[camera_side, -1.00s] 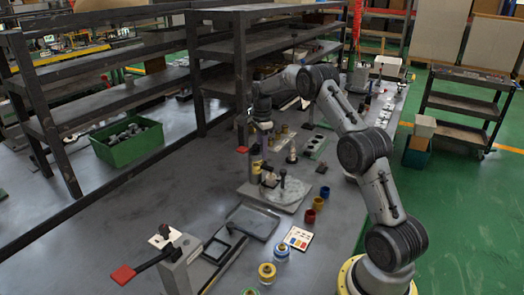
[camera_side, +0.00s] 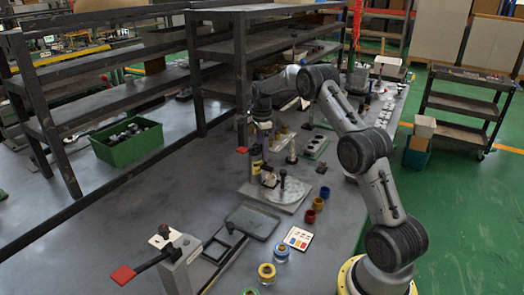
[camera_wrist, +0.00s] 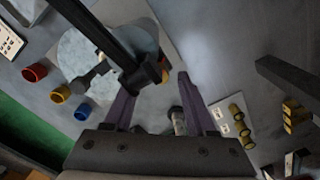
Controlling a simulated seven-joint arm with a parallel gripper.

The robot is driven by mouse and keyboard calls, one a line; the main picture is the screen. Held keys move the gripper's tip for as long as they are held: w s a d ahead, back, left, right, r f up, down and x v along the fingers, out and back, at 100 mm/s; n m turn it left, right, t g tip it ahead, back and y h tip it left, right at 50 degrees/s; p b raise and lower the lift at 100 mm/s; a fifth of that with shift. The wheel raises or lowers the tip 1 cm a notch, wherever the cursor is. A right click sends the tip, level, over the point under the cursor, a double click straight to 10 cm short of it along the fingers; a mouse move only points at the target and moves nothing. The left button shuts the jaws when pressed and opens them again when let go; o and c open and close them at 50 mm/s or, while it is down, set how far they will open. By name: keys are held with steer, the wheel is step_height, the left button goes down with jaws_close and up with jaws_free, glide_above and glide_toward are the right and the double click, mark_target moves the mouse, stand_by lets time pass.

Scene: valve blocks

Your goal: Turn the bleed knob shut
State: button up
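My gripper (camera_side: 257,150) hangs over the back of a light plate with a round disc (camera_side: 287,193). In the wrist view its two fingers (camera_wrist: 157,95) stand apart, with a gap between them. A dark bar with a blocky end (camera_wrist: 142,76) reaches down from the top, over the pale disc (camera_wrist: 78,55), and its end is close to the left finger. A small grey cylinder (camera_wrist: 178,121) shows between the fingers near the palm. I cannot tell for certain which part is the bleed knob, and no contact with the fingers is clear.
Red, yellow and blue cups (camera_wrist: 60,93) stand beside the plate. A dark tray (camera_side: 254,221) and a red-handled lever (camera_side: 124,274) are at the front. A green bin (camera_side: 127,143) is at left, and black shelving (camera_side: 238,80) stands behind. Bare table lies left of the plate.

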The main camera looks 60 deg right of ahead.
step_height(320, 180, up, 14)
steer(key=shift+f, duration=0.15)
stand_by(0.6)
steer(key=f+n, duration=0.3)
steer(key=f, duration=0.1)
steer(key=f+n, duration=0.3)
steer(key=f, duration=0.2)
steer(key=f+n, duration=0.3)
steer(key=f, duration=0.2)
steer(key=shift+d, duration=0.2)
stand_by(0.4)
jaws_close()
